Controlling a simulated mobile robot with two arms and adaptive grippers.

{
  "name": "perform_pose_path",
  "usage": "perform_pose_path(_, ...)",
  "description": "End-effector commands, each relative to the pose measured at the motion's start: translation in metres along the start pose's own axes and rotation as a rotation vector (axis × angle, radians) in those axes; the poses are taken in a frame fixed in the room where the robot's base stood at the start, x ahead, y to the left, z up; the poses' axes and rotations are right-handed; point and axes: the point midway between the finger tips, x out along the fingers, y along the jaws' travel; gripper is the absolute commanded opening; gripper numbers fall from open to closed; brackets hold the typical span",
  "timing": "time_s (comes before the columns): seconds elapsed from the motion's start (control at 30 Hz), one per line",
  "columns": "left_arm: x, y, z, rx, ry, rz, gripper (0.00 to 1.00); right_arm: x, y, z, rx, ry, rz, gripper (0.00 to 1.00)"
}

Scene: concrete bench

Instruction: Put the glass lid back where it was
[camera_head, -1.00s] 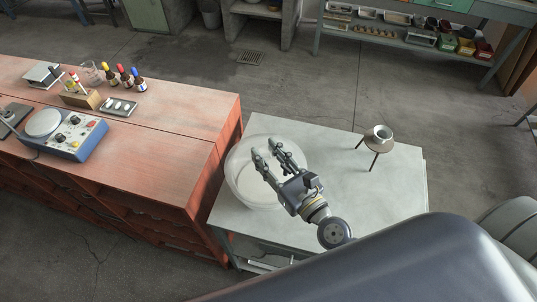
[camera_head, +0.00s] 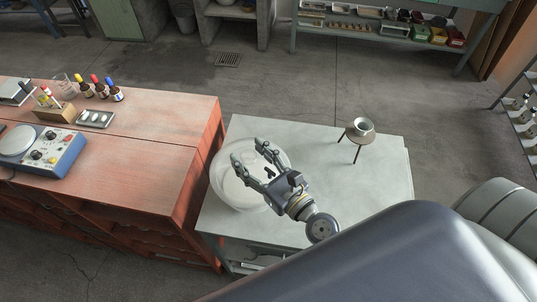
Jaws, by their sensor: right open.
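A large round clear glass piece (camera_head: 226,194) stands on the left part of the pale grey bench (camera_head: 340,205). I cannot tell the glass lid apart from a vessel under it; a whitish disc shows through the glass. My right gripper (camera_head: 249,156) is open, its fingers spread over the glass and pointing to the upper left. Its fingers and palm hide part of the glass. I see nothing held between them, and cannot tell whether they touch the glass. My left gripper is not in view.
A tripod stand (camera_head: 357,139) with a small bowl (camera_head: 362,126) stands at the bench's far right. A red-brown wooden cabinet (camera_head: 165,155) adjoins on the left, with bottles, a metal tray (camera_head: 95,118) and a blue device (camera_head: 58,158).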

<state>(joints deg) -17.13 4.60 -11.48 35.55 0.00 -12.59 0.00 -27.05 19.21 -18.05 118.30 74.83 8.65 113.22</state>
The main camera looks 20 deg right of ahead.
Motion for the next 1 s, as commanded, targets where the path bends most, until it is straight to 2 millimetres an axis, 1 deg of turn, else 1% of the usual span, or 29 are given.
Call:
perform_pose_path(0.03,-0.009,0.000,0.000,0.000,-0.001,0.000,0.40,0.000,0.000,0.009,0.000,0.000,0.000,0.51)
perform_pose_path(0.07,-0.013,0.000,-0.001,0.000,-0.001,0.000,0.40,0.000,0.000,0.013,0.000,0.000,0.000,0.51)
perform_pose_path(0.1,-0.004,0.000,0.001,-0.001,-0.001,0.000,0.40,-0.007,0.000,0.005,0.000,0.004,0.001,0.51)
perform_pose_path(0.17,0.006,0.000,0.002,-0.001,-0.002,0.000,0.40,-0.020,0.000,0.000,-0.001,0.005,0.001,0.51)
perform_pose_path(0.4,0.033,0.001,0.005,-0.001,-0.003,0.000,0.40,-0.068,0.001,0.000,-0.002,0.005,0.003,0.51)
perform_pose_path(0.6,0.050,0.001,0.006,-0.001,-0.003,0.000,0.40,-0.099,0.000,0.002,-0.002,0.005,0.002,0.51)
perform_pose_path(0.8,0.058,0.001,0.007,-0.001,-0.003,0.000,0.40,-0.116,0.000,0.005,-0.001,0.002,0.001,0.51)
perform_pose_path(1.0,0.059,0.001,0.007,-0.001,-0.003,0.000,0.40,-0.120,0.000,0.007,0.000,0.000,0.001,0.51)
